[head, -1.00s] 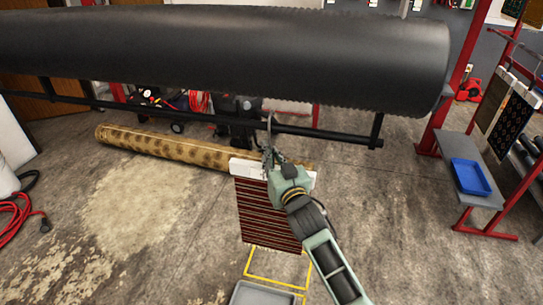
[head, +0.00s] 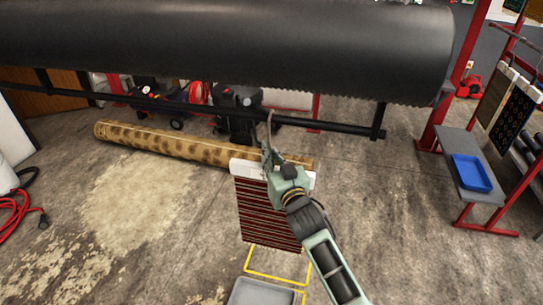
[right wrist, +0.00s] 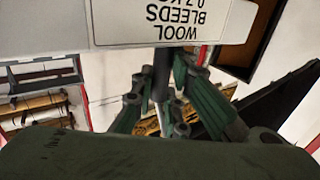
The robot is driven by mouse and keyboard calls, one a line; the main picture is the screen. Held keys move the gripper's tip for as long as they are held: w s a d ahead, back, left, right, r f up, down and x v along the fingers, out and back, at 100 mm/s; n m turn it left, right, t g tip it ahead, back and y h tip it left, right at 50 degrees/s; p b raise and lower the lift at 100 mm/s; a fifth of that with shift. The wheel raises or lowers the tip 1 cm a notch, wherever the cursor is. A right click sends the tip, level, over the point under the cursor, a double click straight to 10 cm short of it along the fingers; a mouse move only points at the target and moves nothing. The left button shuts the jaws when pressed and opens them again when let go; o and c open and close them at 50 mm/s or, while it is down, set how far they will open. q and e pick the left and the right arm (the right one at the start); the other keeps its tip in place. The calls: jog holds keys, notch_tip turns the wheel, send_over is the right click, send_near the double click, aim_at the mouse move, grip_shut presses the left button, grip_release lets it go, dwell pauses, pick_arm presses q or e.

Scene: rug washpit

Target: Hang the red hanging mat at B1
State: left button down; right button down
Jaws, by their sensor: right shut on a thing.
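The red hanging mat (head: 268,212) has dark and pale stripes and hangs below a white header board (head: 243,168). A thin grey hook (head: 270,125) rises above the board. My right gripper (head: 268,160) is shut at the hook's lower part, just above the board, and holds the mat clear of the floor. In the right wrist view my right gripper's fingers (right wrist: 163,88) close around a dark stem, beside the white header board (right wrist: 215,22) with upside-down lettering, "WOOL BLEEDS". My left gripper is not in view. No B1 marking is readable.
A large black roller (head: 220,50) with a dark rail (head: 330,127) below crosses the view. A rolled tan rug (head: 160,145) lies on the floor behind the mat. A grey bench with a blue tray (head: 472,173) and a rack with hanging mats (head: 512,105) stand right. A grey tub (head: 262,293) is below.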

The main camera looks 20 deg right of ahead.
jog(key=c, duration=1.7)
grip_release()
jog(key=shift+r, duration=0.15)
jog(key=shift+o, duration=0.2)
jog(key=shift+f, duration=0.25)
jog(key=s, duration=1.2)
jog(key=s+a+f+g+b, duration=0.1)
jog(key=s+f+g, duration=0.2)
jog(key=f, duration=1)
jog(key=s+f+n+g, duration=0.15)
jog(key=s+f, duration=0.25)
jog(key=f, duration=0.9)
jog(key=s+a+f+g+b, duration=0.1)
jog(key=s+f+g, duration=0.25)
jog(key=f, duration=0.95)
jog(key=s+d+f+g+b, duration=0.1)
jog(key=s+f+g, duration=0.4)
jog(key=s+f, duration=1.3)
jog(key=s+d+f+g, duration=0.1)
jog(key=s+f+g, duration=0.1)
jog(key=s, duration=0.7)
jog(key=s+d+f+g, duration=0.1)
jog(key=s+f+g, duration=0.1)
jog(key=s+f, duration=0.3)
jog(key=s+n, duration=0.1)
jog(key=s, duration=0.3)
jog(key=shift+s+d+f+b, duration=0.15)
jog(key=shift+s+d+b, duration=0.15)
jog(key=shift+b, duration=0.1)
jog(key=shift+w, duration=0.1)
